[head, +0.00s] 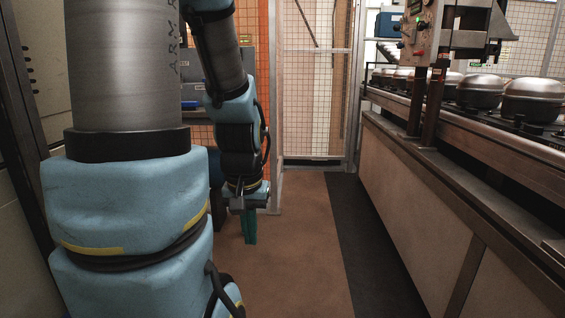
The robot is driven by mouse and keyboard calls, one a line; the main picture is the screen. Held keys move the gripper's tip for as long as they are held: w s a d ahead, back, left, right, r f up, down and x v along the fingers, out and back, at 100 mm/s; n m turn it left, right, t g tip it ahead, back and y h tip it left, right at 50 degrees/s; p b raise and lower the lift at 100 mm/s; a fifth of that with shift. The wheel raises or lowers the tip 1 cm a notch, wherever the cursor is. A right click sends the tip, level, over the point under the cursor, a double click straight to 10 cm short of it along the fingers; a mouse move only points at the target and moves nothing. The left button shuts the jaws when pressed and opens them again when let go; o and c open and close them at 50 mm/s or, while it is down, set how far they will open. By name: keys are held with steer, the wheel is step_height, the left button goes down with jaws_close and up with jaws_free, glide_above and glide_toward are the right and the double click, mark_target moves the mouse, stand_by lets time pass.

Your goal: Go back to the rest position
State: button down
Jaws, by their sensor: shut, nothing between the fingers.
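My arm fills the left of the head view, with its blue padded links folded and the wrist hanging down. My gripper (249,226) points down over the brown floor (295,235). Its green fingers are together with nothing seen between them. It hangs clear of the conveyor line on the right.
A conveyor (470,120) carrying several dark domed compressors (533,100) runs along the right. A control box (420,30) with buttons stands over it. A mesh gate (318,75) closes the far end. A dark floor strip (368,245) and open floor lie between.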

step_height(320, 180, up, 24)
steer(key=p, duration=2.1)
stand_by(1.5)
